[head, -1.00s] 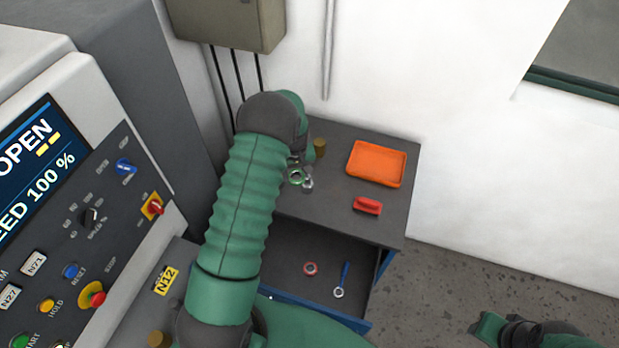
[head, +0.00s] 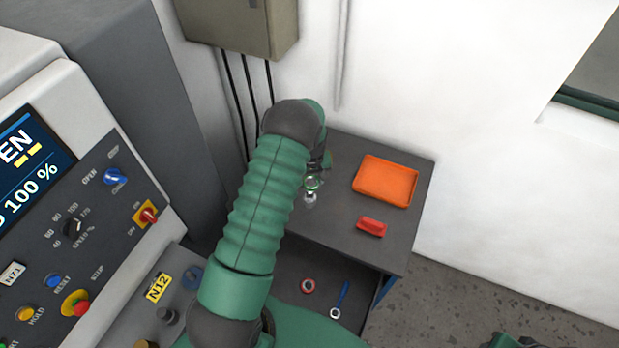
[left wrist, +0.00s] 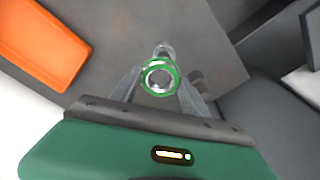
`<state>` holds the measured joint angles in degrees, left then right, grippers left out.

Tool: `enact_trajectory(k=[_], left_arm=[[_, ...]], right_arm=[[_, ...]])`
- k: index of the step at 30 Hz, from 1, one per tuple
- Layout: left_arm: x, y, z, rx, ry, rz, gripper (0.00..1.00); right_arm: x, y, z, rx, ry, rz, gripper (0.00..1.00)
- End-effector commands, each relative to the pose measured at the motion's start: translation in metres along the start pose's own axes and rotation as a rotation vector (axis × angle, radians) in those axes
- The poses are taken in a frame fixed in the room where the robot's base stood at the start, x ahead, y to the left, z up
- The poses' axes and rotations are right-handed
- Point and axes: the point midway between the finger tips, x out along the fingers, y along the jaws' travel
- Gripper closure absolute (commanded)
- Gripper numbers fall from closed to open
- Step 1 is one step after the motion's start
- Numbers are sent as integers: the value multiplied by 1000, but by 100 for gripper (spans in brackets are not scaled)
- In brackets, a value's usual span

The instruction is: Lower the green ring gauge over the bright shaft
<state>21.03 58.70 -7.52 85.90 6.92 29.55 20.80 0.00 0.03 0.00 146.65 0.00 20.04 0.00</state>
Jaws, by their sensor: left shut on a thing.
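The green ring gauge (head: 313,183) is held by my left gripper (head: 317,176) above the dark cabinet top. In the left wrist view the ring (left wrist: 160,63) sits between the two fingers of my left gripper (left wrist: 160,88), which are shut on it. The bright shaft (head: 310,198) stands just below the ring in the head view. In the left wrist view part of the shaft (left wrist: 163,49) shows past the ring's far edge, and bright metal shows through its opening. I cannot tell whether the ring is around the shaft's tip. My right gripper is not clearly seen.
An orange tray (head: 386,181) and a red block-like item (head: 371,227) lie on the cabinet top to the right. The open drawer below holds a red ring (head: 308,286) and a blue-handled tool (head: 340,299). A machine control panel (head: 75,240) stands at the left.

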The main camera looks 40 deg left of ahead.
Motion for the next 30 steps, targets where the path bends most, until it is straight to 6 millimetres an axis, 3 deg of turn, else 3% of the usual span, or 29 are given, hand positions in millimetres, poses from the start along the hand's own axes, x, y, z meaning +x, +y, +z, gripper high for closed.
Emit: enact_trajectory(k=[16,30], left_arm=[[41,0,4,0,2,1,100],[43,-2,5,-1,3,2,100]], right_arm=[[28,0,7,0,0,0,66],[30,0,7,0,0,0,66]])
